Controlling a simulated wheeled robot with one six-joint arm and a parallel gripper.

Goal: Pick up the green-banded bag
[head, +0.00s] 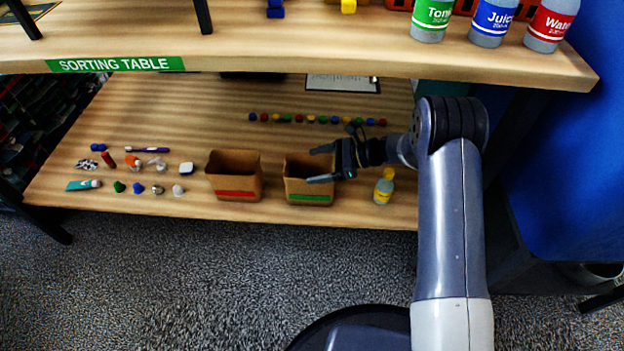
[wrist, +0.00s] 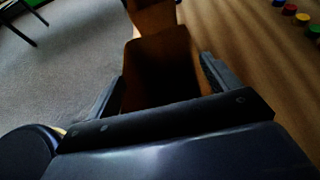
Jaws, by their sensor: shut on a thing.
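The green-banded bag (head: 308,198) is an open brown paper bag with a green stripe low on its front. It stands upright on the lower shelf in the head view. My gripper (head: 311,166) reaches in from the right, with one finger on the near side and one on the far side of the bag's upper part. In the wrist view, the bag (wrist: 160,70) fills the space between the two fingers, its dark open mouth facing up. My gripper is shut on the bag. Its right side is partly hidden by my gripper.
A red-banded bag (head: 236,192) stands just left of it. A yellow-labelled bottle (head: 383,187) stands to the right, below my wrist. A row of small coloured pieces (head: 310,119) lies behind. Several small items lie at the left. The upper shelf edge (head: 330,68) overhangs the back.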

